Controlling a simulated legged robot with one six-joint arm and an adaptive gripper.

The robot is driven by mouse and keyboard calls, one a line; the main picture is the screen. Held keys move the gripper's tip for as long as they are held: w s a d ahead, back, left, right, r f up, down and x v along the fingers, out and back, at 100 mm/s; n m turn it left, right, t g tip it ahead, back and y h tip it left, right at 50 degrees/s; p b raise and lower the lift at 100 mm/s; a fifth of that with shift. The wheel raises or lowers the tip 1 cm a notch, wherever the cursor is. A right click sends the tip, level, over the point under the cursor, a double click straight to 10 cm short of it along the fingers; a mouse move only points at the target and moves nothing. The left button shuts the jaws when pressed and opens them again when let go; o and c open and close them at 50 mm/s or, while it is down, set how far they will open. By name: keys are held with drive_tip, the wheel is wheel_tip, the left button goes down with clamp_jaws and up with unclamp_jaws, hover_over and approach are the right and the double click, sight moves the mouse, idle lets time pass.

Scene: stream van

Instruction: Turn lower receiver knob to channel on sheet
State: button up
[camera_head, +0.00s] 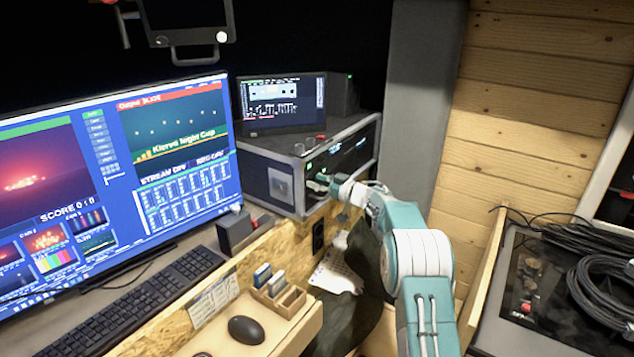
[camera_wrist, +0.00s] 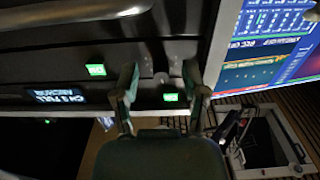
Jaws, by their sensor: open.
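The receiver rack (camera_head: 262,152) is a dark case right of the big monitor, with small green displays on its front. My gripper (camera_head: 325,185) is at that front. In the wrist view my gripper (camera_wrist: 160,92) is open, its two fingers on either side of a dark rounded shape (camera_wrist: 160,78) on the panel, perhaps a knob; I cannot tell contact. One green display (camera_wrist: 170,97) shows between the fingers and another green display (camera_wrist: 95,70) to their left. Their digits are unreadable. A printed sheet (camera_head: 213,301) is on the wooden desk front; its text is too small to read.
A small monitor (camera_head: 281,104) stands on the rack. A keyboard (camera_head: 145,312), mouse (camera_head: 246,330) and wooden card holder (camera_head: 277,300) are on the desk. A wooden wall (camera_head: 545,110) and coiled cables (camera_head: 600,285) are at right.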

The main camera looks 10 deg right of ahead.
drive_tip(key=shift+w+a, duration=0.1)
clamp_jaws()
drive_tip(key=shift+n, duration=0.3)
drive_tip(key=n, duration=0.5)
drive_tip(key=shift+n, duration=0.3)
drive_tip(key=n, duration=0.5)
drive_tip(key=shift+f+n, duration=0.1)
drive_tip(key=shift+n, duration=0.3)
unclamp_jaws()
